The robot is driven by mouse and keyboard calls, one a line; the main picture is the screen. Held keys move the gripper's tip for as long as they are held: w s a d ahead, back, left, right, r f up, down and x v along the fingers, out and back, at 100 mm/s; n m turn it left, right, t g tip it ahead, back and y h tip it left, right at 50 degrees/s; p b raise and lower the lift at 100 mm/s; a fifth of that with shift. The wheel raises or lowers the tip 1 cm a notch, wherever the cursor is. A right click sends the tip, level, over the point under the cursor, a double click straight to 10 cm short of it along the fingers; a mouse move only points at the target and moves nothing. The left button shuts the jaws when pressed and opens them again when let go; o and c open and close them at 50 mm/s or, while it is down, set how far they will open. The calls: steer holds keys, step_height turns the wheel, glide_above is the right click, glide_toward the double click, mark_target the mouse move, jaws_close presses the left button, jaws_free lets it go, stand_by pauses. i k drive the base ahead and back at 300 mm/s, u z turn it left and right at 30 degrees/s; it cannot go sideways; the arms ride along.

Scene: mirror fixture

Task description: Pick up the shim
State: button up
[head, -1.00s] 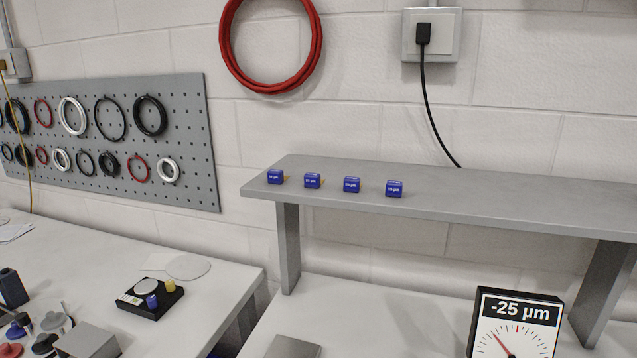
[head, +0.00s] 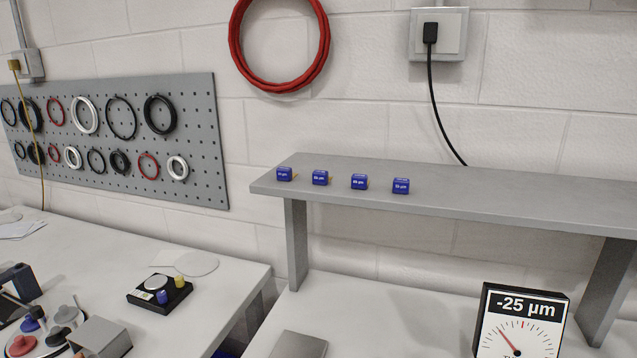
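Several small blue blocks with white µm labels stand in a row on a grey raised shelf (head: 450,205). They are a leftmost block (head: 284,174), a second block (head: 320,178), a third block (head: 359,182) and a rightmost block (head: 401,186). The labels are too small to read surely. My gripper is not in view.
A dial display (head: 520,325) reading -25 µm stands under the shelf. A black device (head: 160,294) with blue and yellow knobs lies on the left table (head: 215,285), beside a grey box (head: 100,338). A gap separates the two tables. A pegboard (head: 215,140) with rings hangs behind.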

mark_target(320, 177)
steer(key=k, duration=1.05)
steer(key=u, duration=0.9)
steer(key=i, duration=1.35)
steer(key=z, duration=0.4)
steer(key=i, duration=0.85)
steer(key=z, duration=0.6)
